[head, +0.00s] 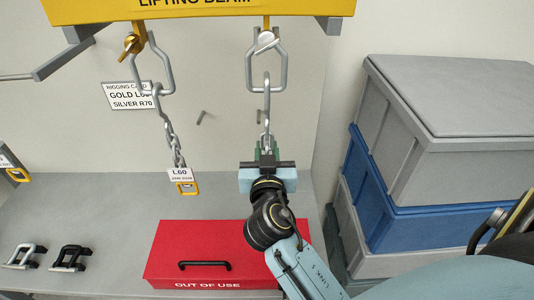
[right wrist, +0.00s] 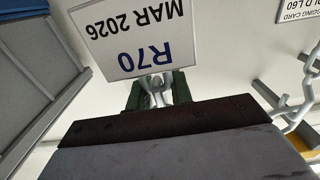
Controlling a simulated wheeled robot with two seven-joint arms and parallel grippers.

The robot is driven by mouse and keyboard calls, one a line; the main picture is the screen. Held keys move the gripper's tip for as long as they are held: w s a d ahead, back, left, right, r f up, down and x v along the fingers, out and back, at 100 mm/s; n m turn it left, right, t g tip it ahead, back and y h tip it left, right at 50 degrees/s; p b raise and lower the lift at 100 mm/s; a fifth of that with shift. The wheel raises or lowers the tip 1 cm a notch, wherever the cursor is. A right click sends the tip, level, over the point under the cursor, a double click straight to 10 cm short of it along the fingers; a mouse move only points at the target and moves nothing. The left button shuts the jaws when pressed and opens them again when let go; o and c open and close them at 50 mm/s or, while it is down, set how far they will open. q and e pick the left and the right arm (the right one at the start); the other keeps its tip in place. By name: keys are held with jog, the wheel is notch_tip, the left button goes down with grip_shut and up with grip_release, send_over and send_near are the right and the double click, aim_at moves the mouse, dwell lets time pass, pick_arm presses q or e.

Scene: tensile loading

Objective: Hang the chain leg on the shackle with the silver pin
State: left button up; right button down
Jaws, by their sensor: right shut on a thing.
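The shackle with the silver pin (head: 266,40) hangs from the right side of the yellow lifting beam (head: 190,12). My right gripper (head: 266,158) is shut on the chain leg (head: 267,105) below this shackle. The chain's top link overlaps the bottom of the shackle's bow in the head view; I cannot tell whether it is hooked through. The chain's tag (right wrist: 135,38) reads R70 MAR 2026, upside down in the right wrist view, beyond the jaws. The gripped part is mostly hidden. My left gripper is not in view.
An L60 chain (head: 172,140) hangs from the gold-pin shackle (head: 150,75) at left. A red out-of-use box (head: 205,245) and two fittings (head: 70,258) rest on the grey bench (head: 110,210). Stacked bins (head: 440,110) stand at right. A rigging card (head: 128,96) is behind.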

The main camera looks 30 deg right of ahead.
jog(key=shift+w+d+f+b, duration=0.45)
jog(key=shift+w+f, duration=0.05)
jog(key=shift+w, duration=0.25)
jog(key=shift+w+d+f+b, duration=0.4)
jog(key=shift+w+d+f, duration=0.1)
jog(key=shift+w, duration=0.2)
jog(key=shift+w+d+f+b, duration=0.4)
jog(key=shift+w+f+b, duration=0.1)
jog(key=shift+w, duration=0.25)
